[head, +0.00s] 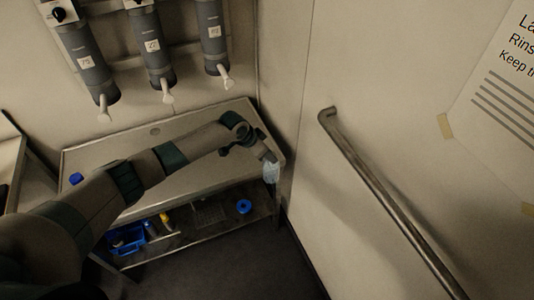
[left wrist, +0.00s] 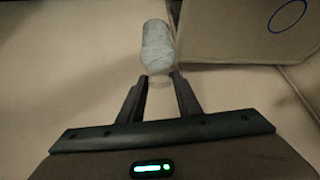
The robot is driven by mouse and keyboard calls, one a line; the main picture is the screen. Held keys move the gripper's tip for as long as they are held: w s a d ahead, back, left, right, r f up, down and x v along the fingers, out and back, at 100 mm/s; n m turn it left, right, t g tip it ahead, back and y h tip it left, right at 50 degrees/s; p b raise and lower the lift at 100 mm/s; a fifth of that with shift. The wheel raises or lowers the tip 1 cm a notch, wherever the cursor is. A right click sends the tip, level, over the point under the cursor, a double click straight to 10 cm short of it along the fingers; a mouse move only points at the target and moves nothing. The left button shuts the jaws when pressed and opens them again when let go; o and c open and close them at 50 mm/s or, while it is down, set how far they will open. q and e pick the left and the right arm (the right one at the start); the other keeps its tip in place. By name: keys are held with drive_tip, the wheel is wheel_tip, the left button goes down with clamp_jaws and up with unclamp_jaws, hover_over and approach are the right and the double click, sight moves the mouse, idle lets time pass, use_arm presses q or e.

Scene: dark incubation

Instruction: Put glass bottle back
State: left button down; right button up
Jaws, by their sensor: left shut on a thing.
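My left gripper (left wrist: 160,88) is shut on a pale, translucent glass bottle (left wrist: 158,45), which sticks out beyond the fingertips in the left wrist view. In the head view the glass bottle (head: 271,172) shows at the end of my left arm, by the right edge of the metal table (head: 215,150). The fingers of my left gripper are hard to make out in the head view. My right gripper is in neither view.
Several grey dispensers (head: 152,47) hang on the back wall above the table. A lower shelf holds a blue basket (head: 127,239) and a blue ring (head: 244,206). A blue cap-like thing (head: 76,179) is at the table's left. A metal rail (head: 385,190) runs along the right wall.

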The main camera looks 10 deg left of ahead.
use_arm(q)
drive_tip(key=shift+d+r, duration=0.1)
drive_tip(key=shift+r, duration=0.05)
drive_tip(key=shift+s+d+r+n+b, duration=0.2)
drive_tip(key=shift+s+r+n+b, duration=0.1)
drive_tip(key=shift+r+b, duration=0.5)
drive_tip(key=s+a+r+n+y+b, duration=0.2)
drive_tip(key=s+a+r+n+b, duration=0.1)
drive_tip(key=s+r+b, duration=0.3)
drive_tip(key=s+a+r+n+t+y+b, duration=0.1)
drive_tip(key=s+r+n+b, duration=0.4)
drive_tip(key=s, duration=0.5)
drive_tip(key=a+r+y+b, duration=0.1)
drive_tip(key=a+b, duration=0.1)
drive_tip(key=shift+s+a+r+t+b, duration=0.2)
drive_tip(key=shift+t+b, duration=0.1)
drive_tip(key=shift+b, duration=0.1)
